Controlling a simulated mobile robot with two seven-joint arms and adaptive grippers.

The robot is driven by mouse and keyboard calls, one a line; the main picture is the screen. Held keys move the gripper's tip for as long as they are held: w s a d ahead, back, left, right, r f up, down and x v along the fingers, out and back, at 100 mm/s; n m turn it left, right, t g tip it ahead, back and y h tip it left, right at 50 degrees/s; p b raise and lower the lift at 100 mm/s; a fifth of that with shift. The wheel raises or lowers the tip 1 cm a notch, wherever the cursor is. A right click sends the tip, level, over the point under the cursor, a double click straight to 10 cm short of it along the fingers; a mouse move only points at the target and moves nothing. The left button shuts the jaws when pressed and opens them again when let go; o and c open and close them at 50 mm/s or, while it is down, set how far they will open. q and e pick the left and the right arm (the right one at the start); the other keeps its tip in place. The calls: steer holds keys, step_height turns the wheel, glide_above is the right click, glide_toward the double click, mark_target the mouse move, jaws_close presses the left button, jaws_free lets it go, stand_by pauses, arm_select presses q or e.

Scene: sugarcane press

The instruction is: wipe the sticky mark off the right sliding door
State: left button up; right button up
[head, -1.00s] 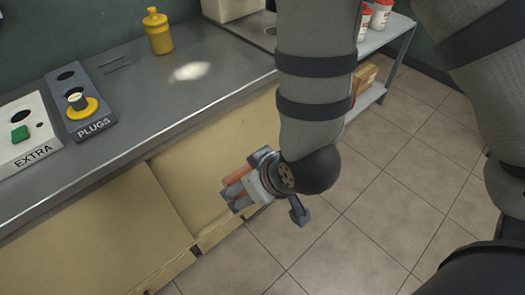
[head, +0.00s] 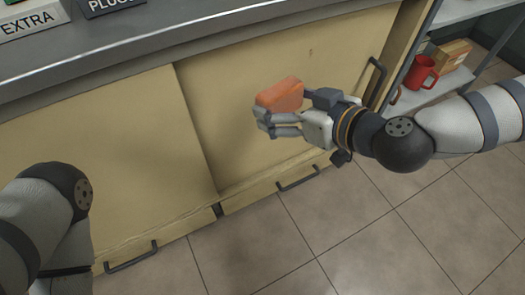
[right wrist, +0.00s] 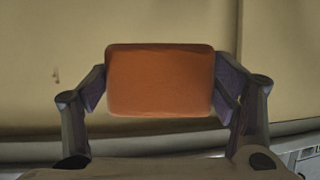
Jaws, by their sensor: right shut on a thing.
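The right sliding door (head: 222,90) is a cream panel on the cabinet front. A small dark mark (head: 310,52) shows high on it. In the right wrist view a small reddish-brown mark (right wrist: 56,76) shows left of the sponge. My right gripper (head: 276,116) is shut on an orange sponge (head: 280,94), in front of the right door and below and left of the mark. In the right wrist view the sponge (right wrist: 160,80) sits between both fingers; whether it touches the door I cannot tell. My left gripper is out of view; only part of the left arm shows.
The left sliding door (head: 95,145) is beside the right one. Bar handles (head: 132,256) stick out low on the front, and a dark upright handle (head: 375,82) stands at the right. The grey counter (head: 170,32) overhangs above. A shelf (head: 437,88) holds a red mug (head: 421,72).

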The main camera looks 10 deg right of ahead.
steer(key=m+t+h+b, duration=0.2)
glide_toward(298, 60)
step_height(298, 60, down, 2)
steer(key=s, duration=0.2)
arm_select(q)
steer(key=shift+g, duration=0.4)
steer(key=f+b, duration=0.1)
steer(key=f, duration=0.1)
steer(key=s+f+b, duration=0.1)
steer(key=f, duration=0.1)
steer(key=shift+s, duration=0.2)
arm_select(e)
steer(key=w, duration=0.3)
steer(key=w+a, duration=0.1)
steer(key=w, duration=0.1)
steer(key=shift+w+a, duration=0.15)
steer(key=shift+w, duration=0.25)
steer(key=shift+w+a, duration=0.35)
steer(key=shift+w, duration=0.5)
